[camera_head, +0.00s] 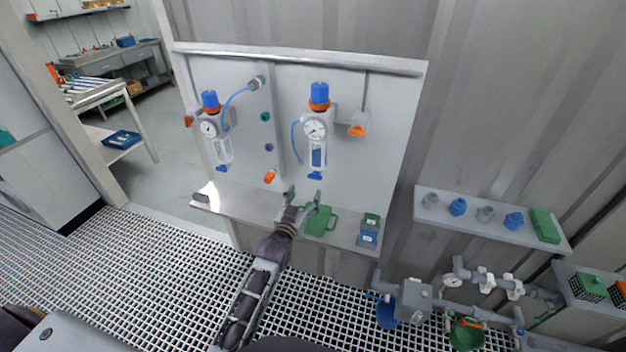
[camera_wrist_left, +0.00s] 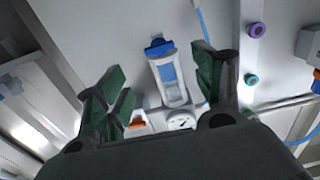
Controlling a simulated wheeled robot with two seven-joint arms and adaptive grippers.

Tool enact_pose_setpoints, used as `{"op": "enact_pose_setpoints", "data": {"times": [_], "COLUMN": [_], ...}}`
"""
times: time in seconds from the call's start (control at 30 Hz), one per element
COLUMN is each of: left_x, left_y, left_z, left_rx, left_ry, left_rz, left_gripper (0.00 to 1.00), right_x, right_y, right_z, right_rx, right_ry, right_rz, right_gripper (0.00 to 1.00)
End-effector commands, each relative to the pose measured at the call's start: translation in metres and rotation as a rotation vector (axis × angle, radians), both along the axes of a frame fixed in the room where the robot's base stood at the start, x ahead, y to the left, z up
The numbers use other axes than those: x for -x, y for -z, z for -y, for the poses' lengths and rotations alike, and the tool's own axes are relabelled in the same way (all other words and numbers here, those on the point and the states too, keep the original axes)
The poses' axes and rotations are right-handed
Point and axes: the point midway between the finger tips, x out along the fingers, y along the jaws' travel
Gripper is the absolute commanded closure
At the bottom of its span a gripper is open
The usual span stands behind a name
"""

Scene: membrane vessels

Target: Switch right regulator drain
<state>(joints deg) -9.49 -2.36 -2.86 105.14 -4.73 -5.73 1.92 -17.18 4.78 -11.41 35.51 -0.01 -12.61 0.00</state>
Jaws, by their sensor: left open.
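The right regulator (camera_head: 316,128) is mounted on the white panel, with a blue knob on top, a round gauge and a clear bowl. Its blue drain (camera_head: 315,175) is at the bottom of the bowl. In the left wrist view the regulator appears upside down, with the drain (camera_wrist_left: 158,47) at the top, between the fingers' lines and beyond them. My left gripper (camera_head: 303,196) is open and empty, just below and slightly left of the drain; I see no contact. It also shows in the left wrist view (camera_wrist_left: 158,66). My right gripper is out of view.
The left regulator (camera_head: 213,130) hangs on the same panel (camera_head: 385,85). An orange handle (camera_head: 358,130) is right of the right regulator; an orange lever (camera_head: 269,177) is lower left. A wall shelf (camera_head: 470,222) is at right.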

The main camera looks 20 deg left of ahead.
Motion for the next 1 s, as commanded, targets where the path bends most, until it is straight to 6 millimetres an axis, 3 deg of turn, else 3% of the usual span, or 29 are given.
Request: {"op": "enact_pose_setpoints", "data": {"times": [1.0], "left_x": [-0.081], "left_y": [0.000], "left_z": [0.002], "left_rx": [0.000], "left_ry": [0.000], "left_rz": [-0.001], "left_gripper": [0.32], "right_x": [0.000], "right_y": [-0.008], "right_z": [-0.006], "right_rx": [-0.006], "right_ry": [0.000], "right_rz": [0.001], "right_gripper": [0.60]}}
